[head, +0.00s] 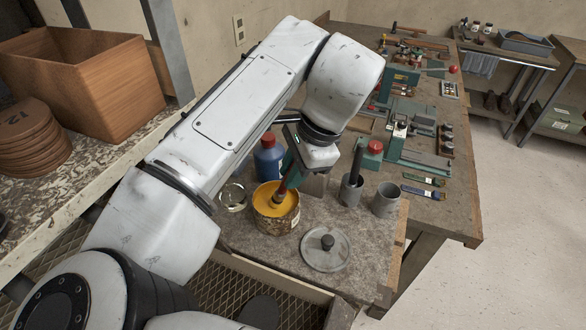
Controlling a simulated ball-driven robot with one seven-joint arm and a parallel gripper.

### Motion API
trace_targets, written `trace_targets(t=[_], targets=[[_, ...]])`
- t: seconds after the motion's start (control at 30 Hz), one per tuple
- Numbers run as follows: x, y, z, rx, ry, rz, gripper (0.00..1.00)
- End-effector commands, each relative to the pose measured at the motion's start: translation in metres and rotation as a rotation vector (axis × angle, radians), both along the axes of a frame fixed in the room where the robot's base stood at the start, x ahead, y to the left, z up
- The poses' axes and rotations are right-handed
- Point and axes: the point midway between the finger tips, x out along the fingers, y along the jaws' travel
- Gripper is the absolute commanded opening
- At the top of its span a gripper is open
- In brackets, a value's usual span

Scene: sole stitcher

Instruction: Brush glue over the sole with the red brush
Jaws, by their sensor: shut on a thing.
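My gripper (289,172) is shut on the red brush (281,189) above the glue pot. The brush points down, its lower end inside the open tin of yellow glue (277,222); its bristles are hidden in the tin. A dark rounded shape (260,312), perhaps a sole, lies below the bench top at the bottom edge, partly cut off. A stack of brown soles (30,140) marked 12 sits on the left shelf.
A lid with a knob (325,250) lies in front of the tin. A blue bottle (268,160) stands behind it. Right are a grey cup with a dark handle (351,192) and another grey cup (386,201). A wooden box (85,85) stands left.

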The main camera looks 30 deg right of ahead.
Motion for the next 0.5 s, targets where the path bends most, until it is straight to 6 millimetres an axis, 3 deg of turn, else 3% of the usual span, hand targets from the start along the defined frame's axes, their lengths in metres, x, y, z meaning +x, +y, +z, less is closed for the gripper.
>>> trace_targets(t=[0.5], targets=[[0.0, 0.0, 0.033, -0.001, 0.0, 0.0, 0.0]])
